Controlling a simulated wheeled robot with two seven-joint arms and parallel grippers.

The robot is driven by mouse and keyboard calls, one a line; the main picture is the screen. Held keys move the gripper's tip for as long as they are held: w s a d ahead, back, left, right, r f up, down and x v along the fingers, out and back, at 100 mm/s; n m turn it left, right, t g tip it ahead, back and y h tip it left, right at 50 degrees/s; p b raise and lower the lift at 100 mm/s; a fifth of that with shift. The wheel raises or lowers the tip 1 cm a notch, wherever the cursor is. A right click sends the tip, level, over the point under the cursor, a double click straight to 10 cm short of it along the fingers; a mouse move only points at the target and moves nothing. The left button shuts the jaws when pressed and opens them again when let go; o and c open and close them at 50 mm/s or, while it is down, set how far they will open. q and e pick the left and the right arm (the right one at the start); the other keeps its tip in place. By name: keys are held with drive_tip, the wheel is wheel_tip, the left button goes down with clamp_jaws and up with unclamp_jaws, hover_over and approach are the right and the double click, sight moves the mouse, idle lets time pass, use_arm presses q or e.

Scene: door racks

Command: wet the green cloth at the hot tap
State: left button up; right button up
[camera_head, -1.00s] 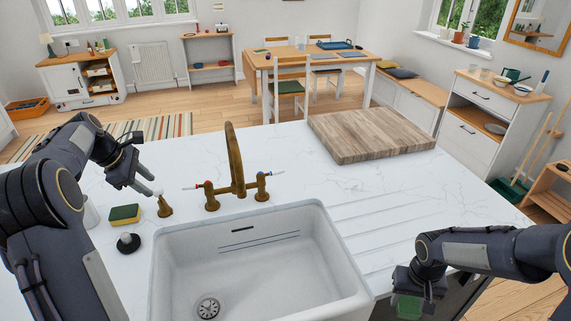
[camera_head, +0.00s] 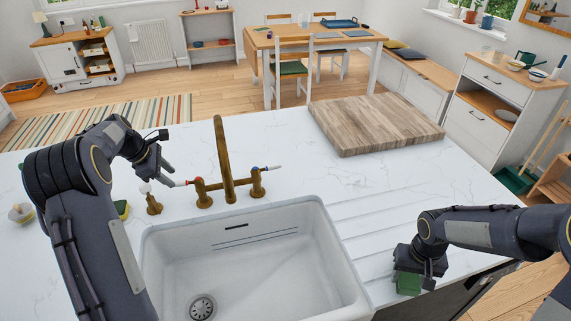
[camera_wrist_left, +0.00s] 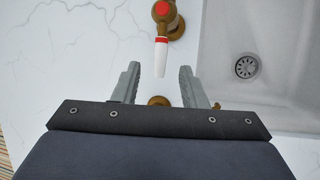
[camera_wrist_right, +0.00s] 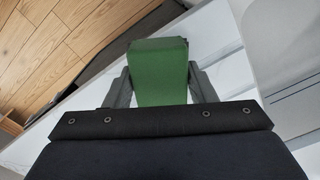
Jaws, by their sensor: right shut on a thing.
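The brass tap (camera_head: 222,165) stands behind the white sink (camera_head: 333,250), its spout over the basin. The hot tap (camera_head: 201,192) is the left valve, with a red mark and a white lever (camera_wrist_left: 161,55). My left gripper (camera_head: 169,178) is open beside it. In the left wrist view the lever's tip reaches between the fingertips (camera_wrist_left: 159,72), with gaps on both sides. My right gripper (camera_wrist_right: 158,80) is shut on the green cloth (camera_wrist_right: 157,62), a folded block. In the head view the cloth (camera_head: 409,284) is at the counter's front edge, right of the sink.
A brass soap pump (camera_head: 153,204) stands just left of the hot tap. The sponge (camera_head: 122,208) is partly hidden by my left arm. A wooden board (camera_head: 375,124) lies at the back right.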

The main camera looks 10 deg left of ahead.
sight(188, 183)
use_arm(q)
drive_tip(key=shift+x, duration=1.85)
clamp_jaws()
